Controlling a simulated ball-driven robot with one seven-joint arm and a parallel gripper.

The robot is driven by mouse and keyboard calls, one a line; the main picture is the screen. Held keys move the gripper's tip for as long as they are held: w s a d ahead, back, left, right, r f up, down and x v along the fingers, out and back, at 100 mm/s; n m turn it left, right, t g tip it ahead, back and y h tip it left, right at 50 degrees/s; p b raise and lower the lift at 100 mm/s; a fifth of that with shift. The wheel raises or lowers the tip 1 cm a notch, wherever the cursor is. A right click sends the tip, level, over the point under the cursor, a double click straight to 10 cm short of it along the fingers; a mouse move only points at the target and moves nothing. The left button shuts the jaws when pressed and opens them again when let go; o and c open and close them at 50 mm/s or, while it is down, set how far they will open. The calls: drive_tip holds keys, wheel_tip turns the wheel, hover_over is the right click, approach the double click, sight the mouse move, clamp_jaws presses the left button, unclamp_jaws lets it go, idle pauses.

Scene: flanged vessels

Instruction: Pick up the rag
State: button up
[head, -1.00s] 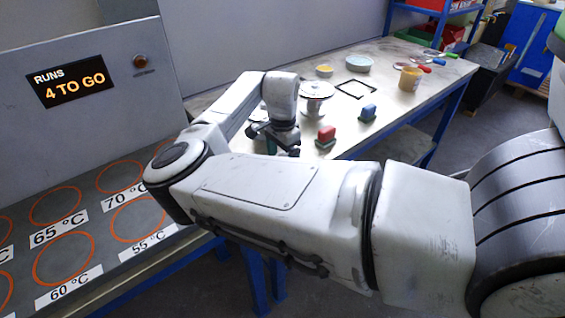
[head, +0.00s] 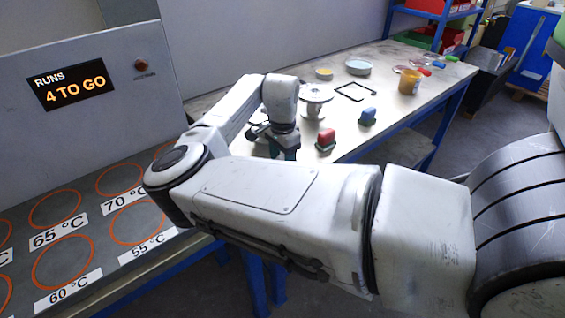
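I cannot make out a rag in the head view; my arm covers part of the bench. My gripper (head: 280,150) hangs pointing down over the near left end of the workbench (head: 352,142). Its fingertips are small, dark and partly hidden behind my forearm. Whether they are open or shut, or hold anything, does not show.
A heater panel (head: 95,205) lies left.

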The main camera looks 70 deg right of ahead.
drive_tip(key=shift+r, duration=0.15)
drive_tip(key=shift+r, duration=0.25)
wheel_tip(320, 180, up, 2)
drive_tip(key=shift+r+b, duration=0.25)
drive_tip(key=shift+b, duration=0.05)
drive_tip(key=s+a+r, duration=0.2)
drive_tip(key=s+r, duration=0.3)
drive_tip(key=s, duration=0.1)
drive_tip(key=s+a+r, duration=0.2)
drive_tip(key=s+r, duration=0.2)
drive_tip(key=s, duration=0.3)
drive_tip(key=shift+a+r, duration=0.35)
drive_tip(key=shift+s, duration=0.1)
